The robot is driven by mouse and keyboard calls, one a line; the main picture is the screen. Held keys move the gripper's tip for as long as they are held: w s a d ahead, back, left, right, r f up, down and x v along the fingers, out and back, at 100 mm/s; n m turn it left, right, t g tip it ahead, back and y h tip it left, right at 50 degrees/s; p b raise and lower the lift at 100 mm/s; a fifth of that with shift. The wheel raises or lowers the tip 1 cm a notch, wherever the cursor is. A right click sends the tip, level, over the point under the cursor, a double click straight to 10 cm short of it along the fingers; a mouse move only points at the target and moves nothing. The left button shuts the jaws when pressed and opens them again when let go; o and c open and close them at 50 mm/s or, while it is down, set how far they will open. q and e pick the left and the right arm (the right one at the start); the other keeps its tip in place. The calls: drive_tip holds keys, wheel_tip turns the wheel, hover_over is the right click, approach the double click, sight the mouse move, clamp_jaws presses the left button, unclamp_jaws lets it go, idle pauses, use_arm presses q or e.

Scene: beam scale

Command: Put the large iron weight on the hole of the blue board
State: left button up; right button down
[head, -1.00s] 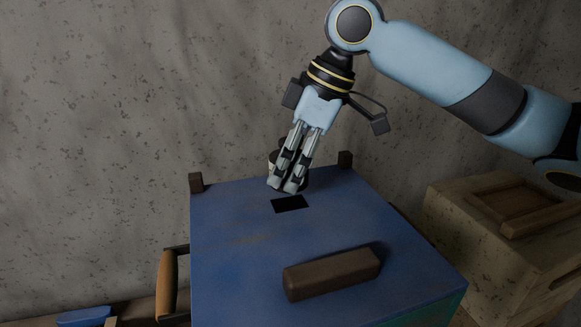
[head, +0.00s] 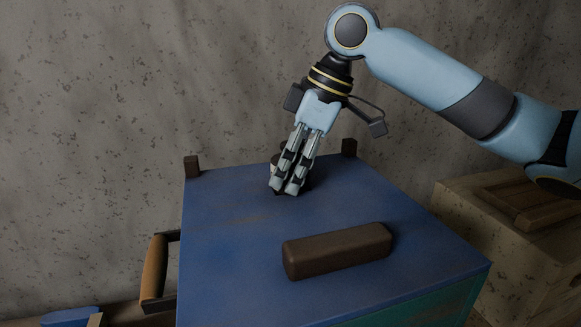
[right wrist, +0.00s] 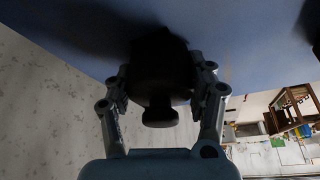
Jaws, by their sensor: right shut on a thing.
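The blue board (head: 235,225) is the top of a large box in the middle of the head view. My right gripper (head: 286,190) is low over its far part. It is shut on the dark iron weight (right wrist: 160,75), whose knob (right wrist: 160,112) shows between the fingers in the right wrist view. In the head view the weight is mostly hidden behind the fingers. The board's hole is hidden behind the gripper and weight. I cannot tell whether the weight touches the board. My left gripper is not in view.
A brown block (head: 337,250) lies on the near part of the board. Small dark posts stand at its far left (head: 193,167) and far right (head: 349,147) corners. A wooden handle (head: 154,267) is on the left side. A wooden crate (head: 470,215) stands at right.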

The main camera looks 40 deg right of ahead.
sight(297, 156)
drive_tip(key=shift+c, duration=2.2)
unclamp_jaws()
drive_tip(key=shift+f, duration=0.1)
drive_tip(key=v, duration=0.7)
drive_tip(key=shift+s+d+r+b, duration=0.1)
drive_tip(key=shift+r+b, duration=0.15)
drive_tip(key=shift+b, duration=0.15)
drive_tip(key=shift+b+v, duration=2.35)
drive_tip(key=shift+b, duration=0.6)
drive_tip(key=shift+r, duration=0.1)
